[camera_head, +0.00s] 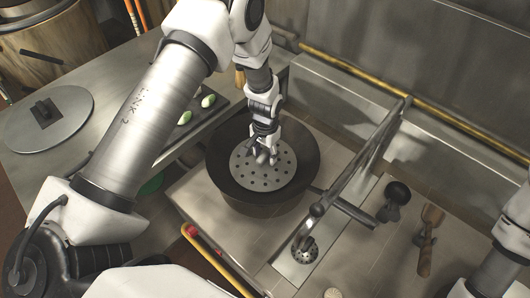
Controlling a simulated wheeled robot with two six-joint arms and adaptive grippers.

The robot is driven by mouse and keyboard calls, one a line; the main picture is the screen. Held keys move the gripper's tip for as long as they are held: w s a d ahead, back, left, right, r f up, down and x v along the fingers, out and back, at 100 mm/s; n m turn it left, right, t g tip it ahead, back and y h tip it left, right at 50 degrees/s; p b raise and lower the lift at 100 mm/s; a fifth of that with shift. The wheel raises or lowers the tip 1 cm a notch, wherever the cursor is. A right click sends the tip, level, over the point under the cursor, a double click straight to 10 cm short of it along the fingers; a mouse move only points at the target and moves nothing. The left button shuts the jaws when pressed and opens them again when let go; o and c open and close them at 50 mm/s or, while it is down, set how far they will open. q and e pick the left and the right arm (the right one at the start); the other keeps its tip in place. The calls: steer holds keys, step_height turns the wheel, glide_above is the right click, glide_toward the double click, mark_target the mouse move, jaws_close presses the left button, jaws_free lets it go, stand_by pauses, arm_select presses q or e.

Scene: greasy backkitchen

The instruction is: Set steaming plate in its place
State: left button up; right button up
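The steaming plate (284,177) is a pale round metal disc with many small holes. It appears inside the dark wok (222,149), within its rim. My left gripper (263,160) points down over the plate's upper middle, its fingertips at or just above the surface. The fingers hide that part of the plate, and I cannot tell whether they grip it. Part of my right arm shows at the lower right edge, but its gripper is outside the view.
A metal faucet pipe (360,160) slants close to the wok's right side. A ladle (395,198) and a wooden-handled tool (428,235) lie farther right. A round lid (62,122) rests on the left counter. A tray (205,122) holds green-white items.

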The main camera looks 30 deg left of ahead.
mark_target(265, 154)
arm_select(q)
steer(key=shift+o, duration=1.2)
step_height(265, 154, up, 8)
steer(key=p, duration=0.5)
steer(key=shift+p, duration=0.35)
arm_select(e)
step_height(265, 154, up, 6)
steer(key=shift+f, duration=0.2)
